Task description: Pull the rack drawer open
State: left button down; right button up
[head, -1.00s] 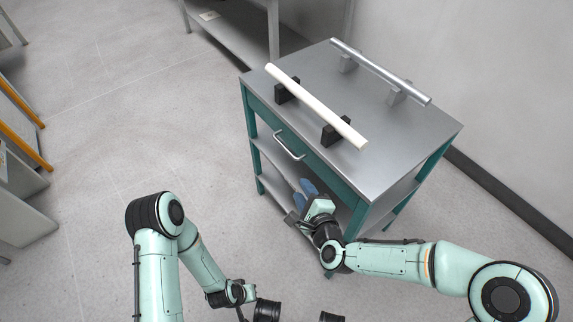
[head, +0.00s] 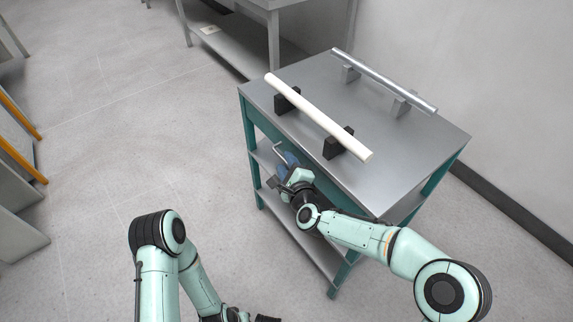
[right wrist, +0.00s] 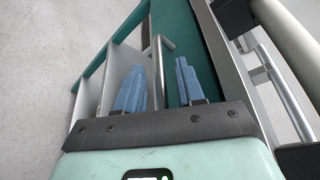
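The teal-framed rack (head: 395,165) has a grey metal top. Its teal drawer front (right wrist: 215,60) appears flush with the frame. The drawer's silver bar handle (head: 279,151) is partly hidden by my right gripper in the head view. My right gripper (head: 284,164) is open at the drawer front. In the right wrist view its two blue fingers (right wrist: 158,85) stand apart, with the handle (right wrist: 158,62) running between them; I cannot tell whether they touch it. Only a dark bit of my left gripper (head: 267,318) shows at the bottom edge of the head view.
A white tube (head: 318,117) rests on black blocks on the rack top, and a silver tube (head: 385,80) on grey blocks behind it. Lower shelves sit under the drawer. A grey bench (head: 225,40) stands behind. The floor left of the rack is clear.

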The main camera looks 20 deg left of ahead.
pick_arm(q)
jog(key=shift+s, duration=0.15)
pick_arm(e)
jog(key=shift+w+a, duration=0.15)
jog(key=shift+w, duration=0.1)
grip_shut()
jog(key=shift+s, duration=0.1)
